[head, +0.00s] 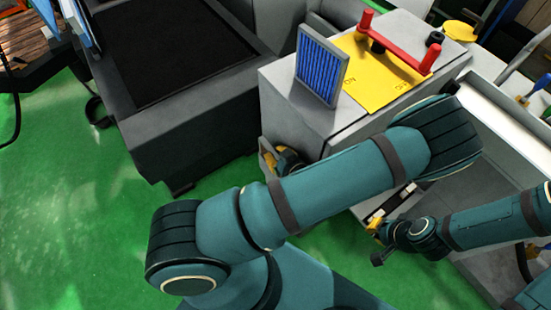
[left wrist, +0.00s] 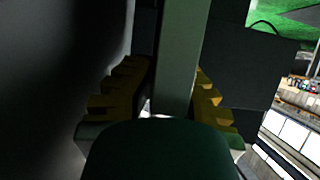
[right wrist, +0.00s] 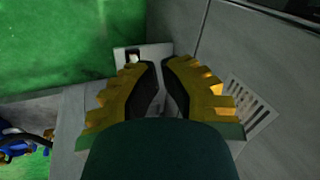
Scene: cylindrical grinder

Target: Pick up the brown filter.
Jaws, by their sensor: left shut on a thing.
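The brown filter (head: 266,157) is a small framed panel, seen nearly edge-on beside the grey cabinet's left side in the head view. My left gripper (head: 284,160) is shut on it, mostly hidden behind my arm. In the left wrist view its frame (left wrist: 180,60) stands as a grey-green slab between the yellow fingers. The brown face does not show clearly there. My right gripper (head: 376,232) is low at the right in the head view. In the right wrist view its fingers (right wrist: 161,68) have a narrow empty gap between them.
A blue filter (head: 321,66) stands upright on the cabinet (head: 290,105), beside a yellow plate (head: 384,85) with a red handle (head: 400,45). A dark-topped machine (head: 175,50) stands to the left. Green floor (head: 70,210) is clear at lower left. A pale plate (right wrist: 130,57) lies beyond my right fingertips.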

